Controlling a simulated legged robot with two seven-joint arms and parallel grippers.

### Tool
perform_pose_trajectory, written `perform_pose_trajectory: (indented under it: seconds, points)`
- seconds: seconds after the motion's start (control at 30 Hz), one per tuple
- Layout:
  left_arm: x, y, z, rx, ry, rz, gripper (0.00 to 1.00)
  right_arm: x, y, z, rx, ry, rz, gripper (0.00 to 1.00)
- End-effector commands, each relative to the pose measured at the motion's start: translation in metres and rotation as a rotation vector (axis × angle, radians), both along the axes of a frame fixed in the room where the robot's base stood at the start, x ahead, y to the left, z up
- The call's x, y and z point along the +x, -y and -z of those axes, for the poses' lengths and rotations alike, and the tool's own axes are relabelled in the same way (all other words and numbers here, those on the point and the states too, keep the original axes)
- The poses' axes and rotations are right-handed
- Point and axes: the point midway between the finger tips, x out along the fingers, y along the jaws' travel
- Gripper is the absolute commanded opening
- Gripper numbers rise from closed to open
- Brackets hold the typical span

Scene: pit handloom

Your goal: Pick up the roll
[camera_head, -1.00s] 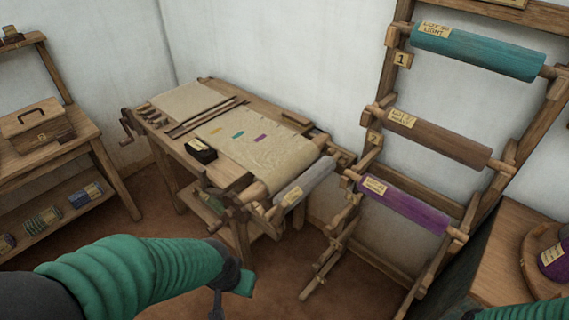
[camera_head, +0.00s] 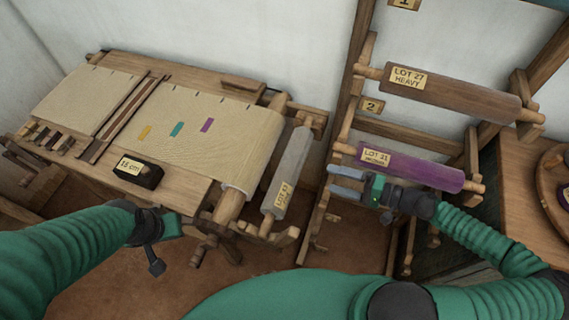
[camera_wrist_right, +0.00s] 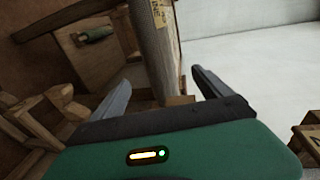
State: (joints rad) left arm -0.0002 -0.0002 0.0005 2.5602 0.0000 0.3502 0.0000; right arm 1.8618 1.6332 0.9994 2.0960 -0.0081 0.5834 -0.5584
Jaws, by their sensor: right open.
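A grey roll (camera_head: 292,172) with a paper tag rests slanted in wooden holders at the right end of the loom. My right gripper (camera_head: 336,181) is open and empty, to the right of this roll and just in front of the rack's purple roll (camera_head: 410,171). Its fingers point left, toward the grey roll. In the right wrist view a pale grey roll (camera_wrist_right: 155,50) with a tag stands beyond and between the spread fingers (camera_wrist_right: 160,88), apart from them. My left gripper (camera_head: 153,240) hangs at the loom's front edge; its jaws are unclear.
The rack (camera_head: 341,115) also carries a brown roll (camera_head: 445,92) tagged LOT 27 HEAVY. Cream cloth (camera_head: 190,130) with three coloured patches covers the loom, with a black tagged block (camera_head: 139,175) on it. A wooden cabinet (camera_head: 520,180) stands at the right.

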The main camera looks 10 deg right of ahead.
Motion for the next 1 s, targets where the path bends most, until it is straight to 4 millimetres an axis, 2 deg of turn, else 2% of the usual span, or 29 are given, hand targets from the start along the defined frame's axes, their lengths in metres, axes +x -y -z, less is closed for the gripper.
perform_pose_trajectory:
  seconds: [0.03, 0.2, 0.43, 0.6, 0.7, 0.9, 0.93, 1.0]
  points:
    - [0.0, 0.0, -0.001, 0.0, 0.0, 0.0, 0.0, 0.009, -0.015, 0.001, 0.002, 0.0, -0.007, 0.88]
    - [0.0, 0.0, -0.003, 0.0, 0.0, 0.0, 0.0, 0.035, -0.05, 0.009, -0.003, -0.003, -0.006, 0.88]
    - [0.0, 0.0, -0.005, 0.0, 0.0, -0.001, 0.0, 0.052, -0.069, 0.016, -0.003, -0.003, -0.005, 0.88]
    - [0.0, 0.0, -0.008, 0.0, 0.0, -0.001, 0.0, 0.07, -0.093, 0.024, -0.001, -0.004, -0.004, 0.88]
    - [0.0, 0.0, -0.009, 0.0, 0.0, -0.001, 0.0, 0.077, -0.101, 0.027, -0.002, -0.005, -0.003, 0.88]
    - [0.0, 0.0, -0.008, 0.0, 0.0, 0.0, 0.0, 0.078, -0.102, 0.028, -0.004, -0.005, -0.002, 0.88]
    - [0.0, 0.0, -0.008, 0.0, 0.0, 0.0, 0.0, 0.078, -0.102, 0.028, -0.004, -0.004, -0.002, 0.87]
    - [0.0, 0.0, -0.008, 0.0, 0.0, -0.001, 0.0, 0.078, -0.103, 0.028, -0.004, -0.004, -0.002, 0.77]
